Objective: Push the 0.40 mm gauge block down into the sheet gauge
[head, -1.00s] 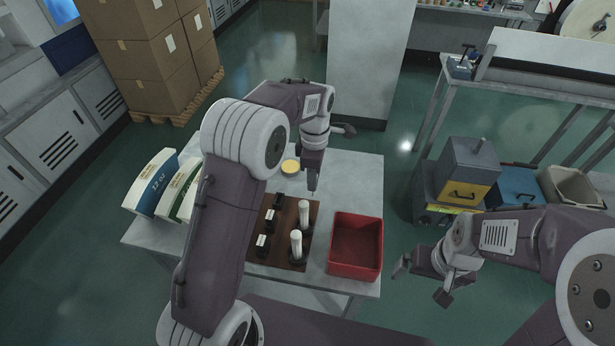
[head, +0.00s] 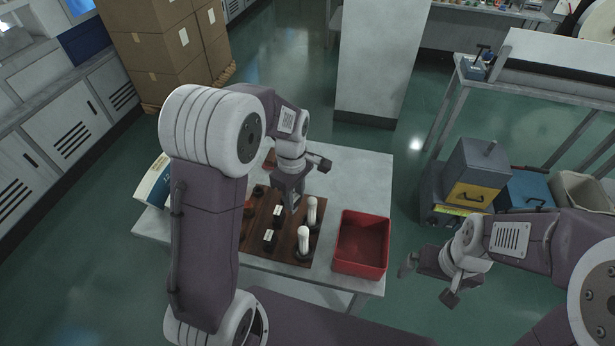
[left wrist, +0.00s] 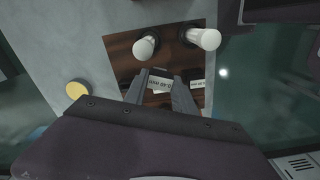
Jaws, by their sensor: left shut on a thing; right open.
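My left gripper (head: 291,206) is shut on a small dark block with a white label, over the brown wooden board (head: 292,252). In the left wrist view the labelled block (left wrist: 161,84) shows between the fingertips; its print is too small to read surely. Another labelled block (left wrist: 197,85) is just right of the fingers. In the head view, black labelled blocks (head: 268,237) stand on the board left of two white-topped pegs (head: 304,238). I cannot single out the sheet gauge or tell how deep the held block sits. My right gripper (head: 430,282) is open and empty, right of the table.
A red bin (head: 361,245) stands on the table right of the board. A yellow disc (left wrist: 77,93) lies on the table in the left wrist view. A printed curved sheet (head: 153,182) is at the table's left edge. The table's back right is clear.

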